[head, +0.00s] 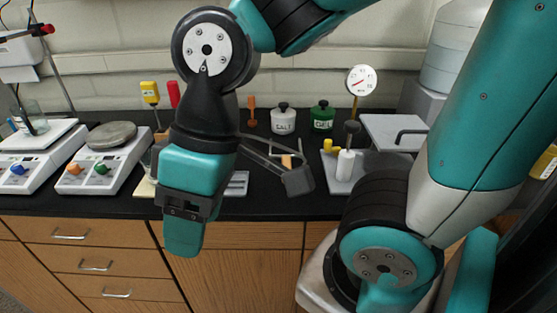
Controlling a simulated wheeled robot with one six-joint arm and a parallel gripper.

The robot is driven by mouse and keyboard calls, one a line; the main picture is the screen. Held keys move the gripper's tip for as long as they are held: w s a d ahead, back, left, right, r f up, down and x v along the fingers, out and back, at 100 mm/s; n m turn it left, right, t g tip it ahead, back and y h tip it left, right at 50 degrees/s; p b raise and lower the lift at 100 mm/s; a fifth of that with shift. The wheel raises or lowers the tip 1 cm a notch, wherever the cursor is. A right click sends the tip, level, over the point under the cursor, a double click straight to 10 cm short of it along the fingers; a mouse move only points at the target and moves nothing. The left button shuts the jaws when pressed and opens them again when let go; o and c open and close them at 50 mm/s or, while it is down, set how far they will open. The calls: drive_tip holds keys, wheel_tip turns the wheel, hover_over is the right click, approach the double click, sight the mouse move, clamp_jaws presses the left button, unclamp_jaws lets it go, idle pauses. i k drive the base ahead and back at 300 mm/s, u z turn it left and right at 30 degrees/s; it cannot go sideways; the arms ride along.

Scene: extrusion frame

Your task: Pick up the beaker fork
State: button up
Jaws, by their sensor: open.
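My gripper (298,180) is partly behind my own wrist. One dark finger with two slanting bars and a grey tip shows to the right of the wrist, over the counter. The finger is spread outward, and the other is hidden. No object shows at the visible tip. I cannot identify the beaker fork for certain. A pale, thin angled piece (284,150) shows just behind the finger, with a small orange-tan piece below it. Its full shape is covered, and contact with the finger cannot be judged.
The black counter (345,207) holds two balances at left (100,162), a white jar (283,120), a green jar (323,116), a round dial gauge (361,80), a white bottle (345,164) and a grey-topped device (392,130). Wooden drawers (95,250) lie below. The front edge is largely clear.

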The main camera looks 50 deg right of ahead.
sight(287, 161)
drive_tip(key=z, duration=1.3)
drive_tip(key=k, duration=0.15)
drive_tip(key=u, duration=0.25)
drive_tip(key=i, duration=0.45)
